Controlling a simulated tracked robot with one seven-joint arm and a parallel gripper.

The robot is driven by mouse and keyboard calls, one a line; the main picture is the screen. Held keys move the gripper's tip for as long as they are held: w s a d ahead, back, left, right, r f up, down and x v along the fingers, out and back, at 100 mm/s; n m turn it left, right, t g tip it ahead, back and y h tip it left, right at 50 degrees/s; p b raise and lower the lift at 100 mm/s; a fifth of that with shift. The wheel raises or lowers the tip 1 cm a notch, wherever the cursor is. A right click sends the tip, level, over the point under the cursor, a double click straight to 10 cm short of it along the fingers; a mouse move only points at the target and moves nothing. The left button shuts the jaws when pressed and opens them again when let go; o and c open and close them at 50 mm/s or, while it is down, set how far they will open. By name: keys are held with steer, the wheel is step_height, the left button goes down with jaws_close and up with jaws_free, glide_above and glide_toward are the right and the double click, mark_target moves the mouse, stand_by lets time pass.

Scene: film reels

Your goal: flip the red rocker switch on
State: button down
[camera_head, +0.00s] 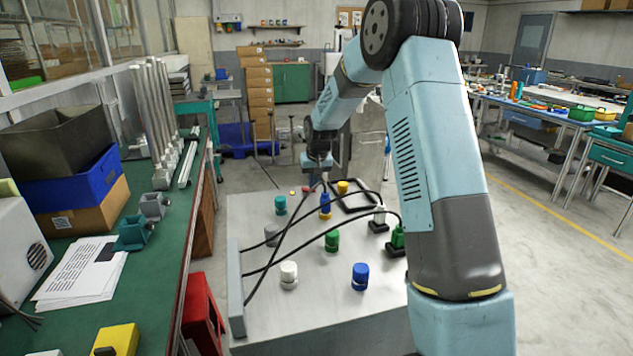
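My gripper (318,178) is at the far side of the grey bench (320,310), pointing down. It is small in the picture, and I cannot tell whether its fingers are open or shut. A small red piece (306,189) shows just left of and below my gripper. It may be the red rocker switch, but it is too small to tell its shape or its position. A small yellow-orange spot (292,193) is left of it. I cannot tell whether my gripper touches the red piece.
Black cables (300,228) cross the bench. Several coloured cylinders stand there, including teal (280,205), white (288,275), green (332,241) and blue (360,277). A green plug (397,239) is at the right. A green-topped workbench (165,210) runs along the left.

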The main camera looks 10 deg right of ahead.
steer(key=shift+a, duration=0.1)
steer(key=shift+a+r, duration=0.15)
steer(key=shift+a, duration=0.55)
steer(key=shift+r, duration=0.1)
steer(key=w+d+v, duration=0.1)
steer(key=d+v, duration=0.2)
steer(key=v, duration=1)
steer(key=shift+r, duration=0.2)
